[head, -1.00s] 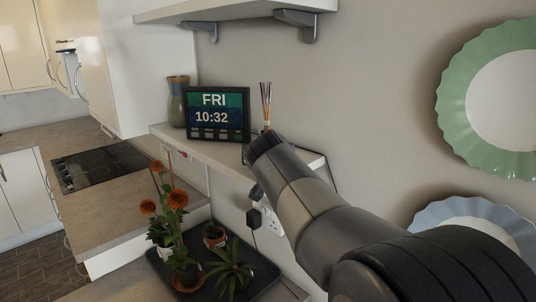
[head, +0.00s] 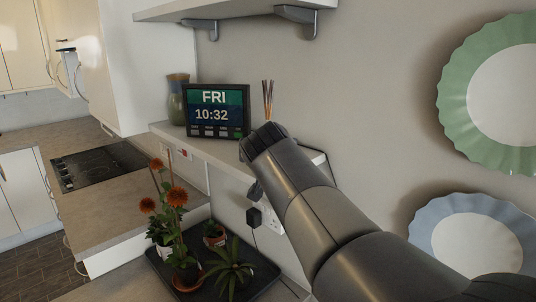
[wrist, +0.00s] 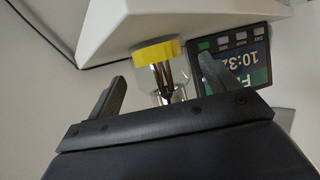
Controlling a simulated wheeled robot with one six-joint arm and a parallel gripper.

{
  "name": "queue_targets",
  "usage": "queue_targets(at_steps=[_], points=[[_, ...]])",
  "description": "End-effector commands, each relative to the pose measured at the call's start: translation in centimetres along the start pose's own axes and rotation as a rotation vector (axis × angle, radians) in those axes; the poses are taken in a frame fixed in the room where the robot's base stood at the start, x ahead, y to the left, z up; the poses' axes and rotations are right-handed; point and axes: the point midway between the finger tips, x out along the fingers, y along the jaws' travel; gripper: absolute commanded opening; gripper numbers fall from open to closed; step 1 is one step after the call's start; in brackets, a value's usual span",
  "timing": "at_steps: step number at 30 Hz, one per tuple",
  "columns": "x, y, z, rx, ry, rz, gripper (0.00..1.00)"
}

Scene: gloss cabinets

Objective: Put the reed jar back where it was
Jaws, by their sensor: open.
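The reed jar is mostly hidden behind my arm in the head view, where only its thin reeds (head: 268,98) show above my wrist. In the wrist view, which is upside down, the clear jar with a yellow band at its base (wrist: 158,54) stands on the white shelf (wrist: 150,20). Dark reeds show inside the glass. My gripper (wrist: 162,88) is open, with one finger on each side of the jar and a visible gap on the left side. Whether the right finger touches the glass cannot be told.
A digital clock (head: 216,111) stands close beside the jar, with a green-brown vase (head: 178,98) further left. An upper shelf (head: 235,10) hangs above. Potted plants (head: 183,250) stand on a black tray below. A green plate (head: 455,110) and a blue plate (head: 425,235) hang right.

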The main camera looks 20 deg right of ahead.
Motion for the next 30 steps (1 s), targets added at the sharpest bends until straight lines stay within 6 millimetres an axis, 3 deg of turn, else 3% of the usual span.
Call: queue_targets(at_steps=[6,12,19,30], points=[[-4.2,-0.1,0.2,0.001,0.002,-0.003,0.82],[-6.7,-0.1,0.1,0.000,0.001,-0.002,0.82],[-7.5,0.0,0.1,0.000,-0.001,0.000,0.82],[-6.9,0.0,0.0,-0.001,-0.003,0.001,0.82]])
